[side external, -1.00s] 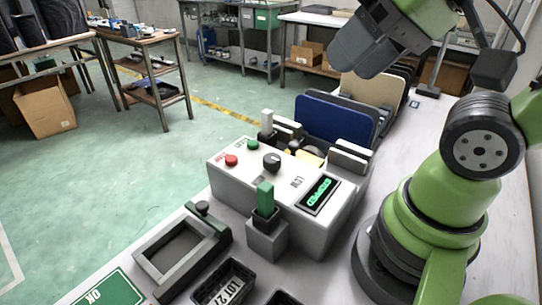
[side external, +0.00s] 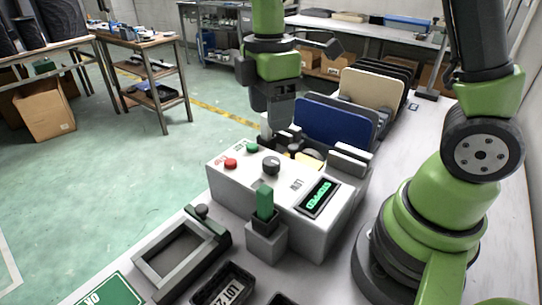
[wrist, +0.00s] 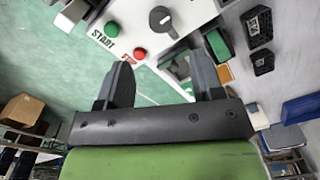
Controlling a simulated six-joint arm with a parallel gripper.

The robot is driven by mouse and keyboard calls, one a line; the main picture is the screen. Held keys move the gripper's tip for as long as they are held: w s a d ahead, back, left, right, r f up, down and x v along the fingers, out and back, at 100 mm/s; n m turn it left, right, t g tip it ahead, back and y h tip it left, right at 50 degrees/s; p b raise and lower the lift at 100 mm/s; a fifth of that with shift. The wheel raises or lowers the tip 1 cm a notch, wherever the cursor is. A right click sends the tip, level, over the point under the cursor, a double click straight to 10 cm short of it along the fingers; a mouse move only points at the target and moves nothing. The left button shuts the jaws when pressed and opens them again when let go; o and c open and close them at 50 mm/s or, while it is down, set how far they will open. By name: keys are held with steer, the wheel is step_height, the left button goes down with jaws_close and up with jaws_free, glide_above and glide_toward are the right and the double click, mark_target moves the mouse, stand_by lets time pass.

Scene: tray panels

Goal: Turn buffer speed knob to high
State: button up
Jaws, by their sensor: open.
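The dark round speed knob (side external: 271,165) sits on top of the white control box (side external: 232,184), between the red and green buttons and the display. In the wrist view the knob (wrist: 161,20) shows at the top, beyond the fingertips, with a light mark on its face. The knob's exact setting is too small to read. My gripper (side external: 277,122) points down behind the box's far edge, apart from the knob. In the wrist view its two dark fingers (wrist: 162,62) are spread, with nothing held between them.
A red button (side external: 231,163) and a green button (side external: 252,147) stand left of the knob. A lit display (side external: 320,197) and a green upright piece (side external: 265,200) in a grey holder lie right and in front. Blue (side external: 333,122) and tan panels stand behind. A grey frame (side external: 180,252) lies in front.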

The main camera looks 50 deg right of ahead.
mark_target(271, 160)
step_height(271, 160, down, 10)
steer(key=shift+s+a+r, duration=0.1)
steer(key=shift+s, duration=0.05)
stand_by(0.3)
steer(key=shift+c, duration=0.4)
steer(key=c, duration=0.8)
steer(key=shift+c, duration=0.2)
